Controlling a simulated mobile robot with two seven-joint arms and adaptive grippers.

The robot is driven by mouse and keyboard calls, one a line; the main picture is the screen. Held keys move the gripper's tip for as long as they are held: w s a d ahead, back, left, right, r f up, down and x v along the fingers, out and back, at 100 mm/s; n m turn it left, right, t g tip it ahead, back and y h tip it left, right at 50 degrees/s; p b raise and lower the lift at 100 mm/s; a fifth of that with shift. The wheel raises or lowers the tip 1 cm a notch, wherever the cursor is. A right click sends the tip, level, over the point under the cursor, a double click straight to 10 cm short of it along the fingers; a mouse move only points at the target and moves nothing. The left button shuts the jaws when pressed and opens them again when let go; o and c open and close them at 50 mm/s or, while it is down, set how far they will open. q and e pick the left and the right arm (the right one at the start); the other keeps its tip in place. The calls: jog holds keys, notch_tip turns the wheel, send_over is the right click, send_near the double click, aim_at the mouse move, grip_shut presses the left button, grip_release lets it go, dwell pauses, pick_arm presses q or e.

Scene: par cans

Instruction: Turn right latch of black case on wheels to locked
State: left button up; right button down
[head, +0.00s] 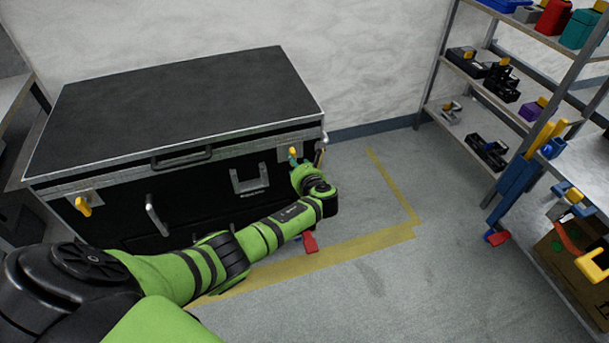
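The large black case (190,95) has metal edges and stands closed against the wall. Its right latch (292,150), a small yellow-orange piece, sits on the front near the right corner and looks roughly upright. The left latch (83,206), also yellow-orange, is on the front at the left and tilts. My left arm reaches across the case's front, and my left gripper (296,161) is at the right latch. The wrist and small size hide whether its fingers touch the latch and how far they are open. My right gripper is not in view.
Handles (181,158) stick out from the case front. A red piece (310,243) shows low beside my forearm. A metal shelf (470,75) with tools and boxes stands at the right. The grey floor (400,290) between is clear, with yellow tape lines (395,190).

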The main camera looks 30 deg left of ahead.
pick_arm(q)
jog(key=v, duration=0.7)
jog(key=shift+s, duration=0.15)
jog(key=shift+d+r, duration=0.1)
